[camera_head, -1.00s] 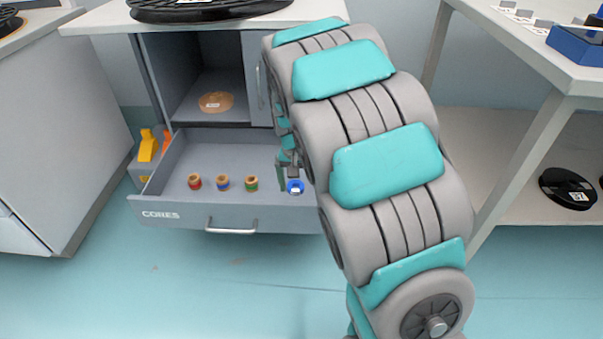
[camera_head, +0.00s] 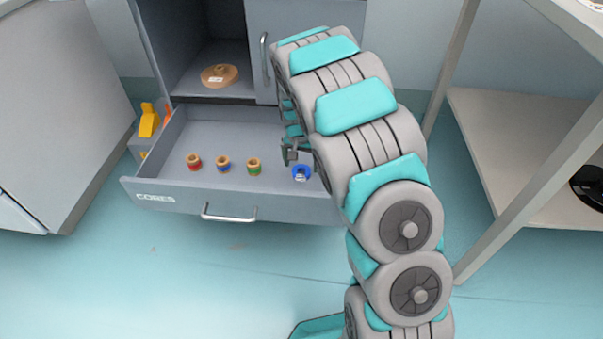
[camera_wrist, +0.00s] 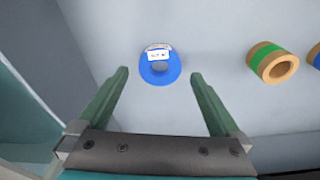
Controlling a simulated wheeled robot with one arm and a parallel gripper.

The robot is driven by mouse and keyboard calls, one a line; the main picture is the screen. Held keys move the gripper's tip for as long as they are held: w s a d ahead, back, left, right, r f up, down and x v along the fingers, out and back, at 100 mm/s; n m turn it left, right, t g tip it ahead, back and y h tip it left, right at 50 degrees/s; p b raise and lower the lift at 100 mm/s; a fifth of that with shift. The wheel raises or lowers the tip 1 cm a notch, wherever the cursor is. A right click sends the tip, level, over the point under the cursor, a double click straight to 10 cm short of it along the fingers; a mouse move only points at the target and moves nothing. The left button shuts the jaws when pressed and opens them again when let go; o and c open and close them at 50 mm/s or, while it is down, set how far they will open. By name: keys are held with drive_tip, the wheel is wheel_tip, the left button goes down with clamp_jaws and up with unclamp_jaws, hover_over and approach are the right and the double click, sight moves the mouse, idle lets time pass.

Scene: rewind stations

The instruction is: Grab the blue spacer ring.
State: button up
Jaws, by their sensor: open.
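The blue spacer ring (camera_head: 301,174) lies in the right part of the open drawer, with a white label on it. In the wrist view the blue ring (camera_wrist: 160,69) lies flat on the drawer floor, just beyond the fingertips and roughly centred between them. My gripper (camera_wrist: 160,75) is open and empty, with its two green fingers apart. In the head view my gripper (camera_head: 291,154) is above the drawer, close to the ring, and partly hidden by my arm.
The drawer (camera_head: 190,201) also holds cores with red (camera_head: 194,162), blue (camera_head: 223,164) and green (camera_head: 254,166) bands, left of the ring. The drawer's side wall (camera_wrist: 89,40) is left in the wrist view. A brown disc (camera_head: 220,75) sits on the shelf above.

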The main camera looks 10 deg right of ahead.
wheel_tip(320, 180, down, 3)
drive_tip(key=shift+w+r, duration=0.1)
drive_tip(key=shift+r, duration=0.1)
drive_tip(key=shift+c, duration=0.2)
drive_tip(key=c, duration=1.3)
drive_tip(key=shift+r, duration=0.15)
